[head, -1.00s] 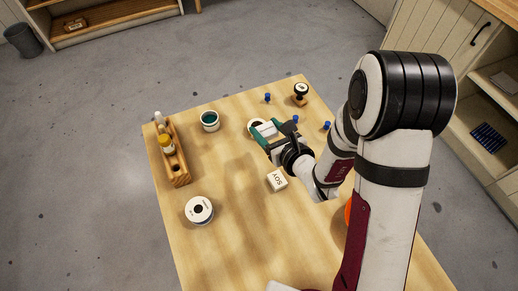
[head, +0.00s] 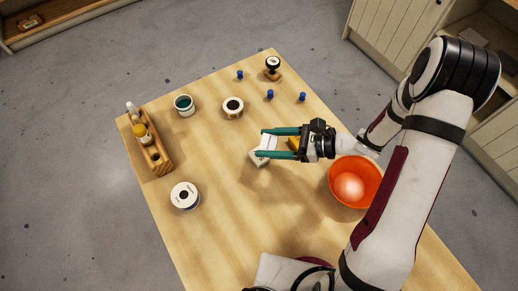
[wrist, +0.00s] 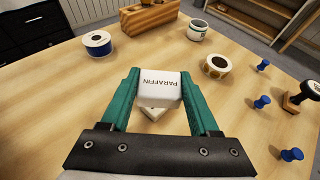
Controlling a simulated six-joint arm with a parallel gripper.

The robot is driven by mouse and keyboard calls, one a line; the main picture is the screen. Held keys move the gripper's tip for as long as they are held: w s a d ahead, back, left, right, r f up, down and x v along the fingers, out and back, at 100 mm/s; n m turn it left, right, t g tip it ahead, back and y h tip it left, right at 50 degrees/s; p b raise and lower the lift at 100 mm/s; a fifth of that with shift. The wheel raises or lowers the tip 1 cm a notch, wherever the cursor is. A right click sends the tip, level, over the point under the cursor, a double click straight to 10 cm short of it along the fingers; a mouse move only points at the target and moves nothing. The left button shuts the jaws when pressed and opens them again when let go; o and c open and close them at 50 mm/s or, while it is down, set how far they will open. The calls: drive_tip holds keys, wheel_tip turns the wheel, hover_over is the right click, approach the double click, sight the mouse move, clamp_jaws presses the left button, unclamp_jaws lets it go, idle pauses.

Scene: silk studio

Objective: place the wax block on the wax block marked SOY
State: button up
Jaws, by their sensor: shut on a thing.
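My gripper (head: 264,143) is shut on a white wax block (head: 268,142), its teal fingers on either side. In the wrist view, the gripper (wrist: 160,76) holds this block (wrist: 158,90), and its face reads PARAFFIN. The wax block marked SOY (head: 259,160) is on the table, just under the held block and partly covered by it and the fingers. Its pale corner (wrist: 152,114) shows below the held block in the wrist view. I cannot tell whether the two blocks touch. The SOY lettering is hidden now.
An orange bowl (head: 341,194) stands right of the gripper, near my arm. A yellow item (head: 294,143) is partly hidden behind the gripper. A wooden rack (head: 156,156), spools (head: 185,196), a teal-filled cup (head: 184,105) and blue pegs (head: 270,95) stand around. The front-middle table is clear.

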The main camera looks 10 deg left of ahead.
drive_tip(key=x, duration=0.3)
drive_tip(key=shift+d+f, duration=0.1)
drive_tip(key=shift+f, duration=0.2)
wheel_tip(320, 180, down, 3)
drive_tip(key=shift+f, duration=0.4)
drive_tip(key=shift+f, duration=0.2)
drive_tip(key=o, duration=1.4)
drive_tip(key=shift+c, duration=0.2)
